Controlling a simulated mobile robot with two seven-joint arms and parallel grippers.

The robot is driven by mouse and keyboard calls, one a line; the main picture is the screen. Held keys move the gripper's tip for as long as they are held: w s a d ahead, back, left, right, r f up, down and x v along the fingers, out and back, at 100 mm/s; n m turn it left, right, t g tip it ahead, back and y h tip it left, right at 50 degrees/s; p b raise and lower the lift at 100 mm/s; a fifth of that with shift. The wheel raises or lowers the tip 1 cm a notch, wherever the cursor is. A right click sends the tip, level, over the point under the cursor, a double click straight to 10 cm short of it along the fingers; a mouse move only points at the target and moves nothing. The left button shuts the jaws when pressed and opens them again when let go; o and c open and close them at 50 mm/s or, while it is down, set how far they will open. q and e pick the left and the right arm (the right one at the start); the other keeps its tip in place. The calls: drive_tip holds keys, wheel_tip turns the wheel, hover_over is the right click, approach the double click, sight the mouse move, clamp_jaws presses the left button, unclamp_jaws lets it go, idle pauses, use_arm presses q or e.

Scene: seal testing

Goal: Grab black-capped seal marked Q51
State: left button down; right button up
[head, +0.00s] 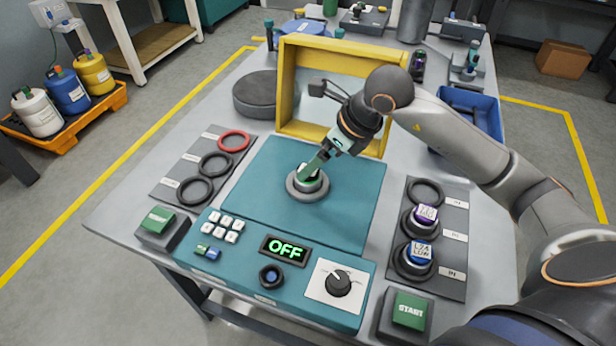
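My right arm reaches in from the right, and its gripper (311,171) points down at the round grey fixture (302,194) in the middle of the teal test pad. The fingers are at a small dark-topped piece seated in this fixture and largely cover it. Its marking cannot be read, so I cannot tell whether it is the Q51 seal. I cannot tell whether the fingers are closed on it. A purple-capped seal (425,215) and a blue-capped seal (420,252) sit in the right-hand rack, below an empty-looking black ring (426,191). My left gripper is not in view.
A yellow frame (284,85) stands behind the pad, near my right wrist. The left rack holds a red ring (234,141) and black rings (195,190). A blue bin (470,101) stands behind my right arm.

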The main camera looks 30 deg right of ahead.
sight(308, 178)
drive_tip(key=x, duration=0.5)
drive_tip(key=shift+s+a+f, duration=0.15)
drive_tip(key=shift+s+f, duration=0.1)
drive_tip(key=shift+s, duration=0.05)
drive_tip(key=shift+c, duration=0.2)
clamp_jaws()
drive_tip(key=shift+r, duration=0.1)
